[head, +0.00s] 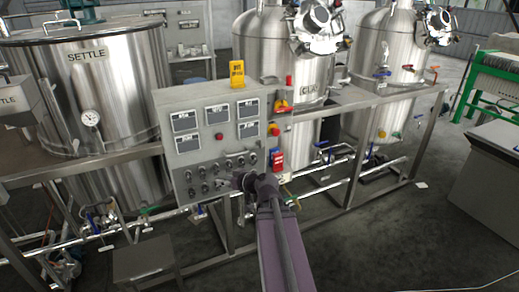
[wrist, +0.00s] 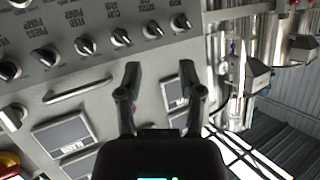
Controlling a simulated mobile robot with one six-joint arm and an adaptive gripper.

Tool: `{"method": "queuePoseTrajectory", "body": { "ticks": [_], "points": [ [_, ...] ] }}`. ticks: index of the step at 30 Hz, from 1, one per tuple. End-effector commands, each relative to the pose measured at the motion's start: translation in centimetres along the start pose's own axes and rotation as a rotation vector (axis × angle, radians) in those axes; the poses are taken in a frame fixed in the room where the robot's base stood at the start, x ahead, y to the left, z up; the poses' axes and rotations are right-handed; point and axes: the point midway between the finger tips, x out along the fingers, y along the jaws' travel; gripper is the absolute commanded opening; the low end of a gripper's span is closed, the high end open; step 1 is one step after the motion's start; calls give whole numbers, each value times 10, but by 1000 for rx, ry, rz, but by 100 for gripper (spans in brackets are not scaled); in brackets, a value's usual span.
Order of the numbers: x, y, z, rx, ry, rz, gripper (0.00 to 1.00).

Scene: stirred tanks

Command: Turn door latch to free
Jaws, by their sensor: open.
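The grey control cabinet (head: 193,148) stands in the middle of the head view. Its face fills much of the wrist view (wrist: 105,105), with a row of black knobs (wrist: 121,37) and a bar handle (wrist: 78,90). I cannot tell which part is the door latch. My gripper (head: 243,181) is at the cabinet's lower right in the head view. In the wrist view my gripper (wrist: 161,76) is open, its two fingers apart in front of the panel. Nothing shows held between them. My arm hides part of the cabinet's lower right in the head view.
A red and yellow switch (head: 283,107) sits at the cabinet's right side, above a red box (head: 277,160). The SETTLE tank (head: 90,100) is at left, another steel tank (head: 270,60) behind. Pipes and frame posts run along the floor; open floor lies at right.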

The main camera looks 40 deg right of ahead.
Motion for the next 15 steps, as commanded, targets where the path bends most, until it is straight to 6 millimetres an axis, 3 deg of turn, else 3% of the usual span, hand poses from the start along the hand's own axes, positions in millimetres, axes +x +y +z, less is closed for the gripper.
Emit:
{"method": "queuePoseTrajectory", "body": {
  "ticks": [3,9,15],
  "points": [
    [-21,44,-6,-18,122,98,49],
    [-65,109,-16,-46,285,279,49],
    [-99,150,-18,-60,369,413,49]
  ]
}}
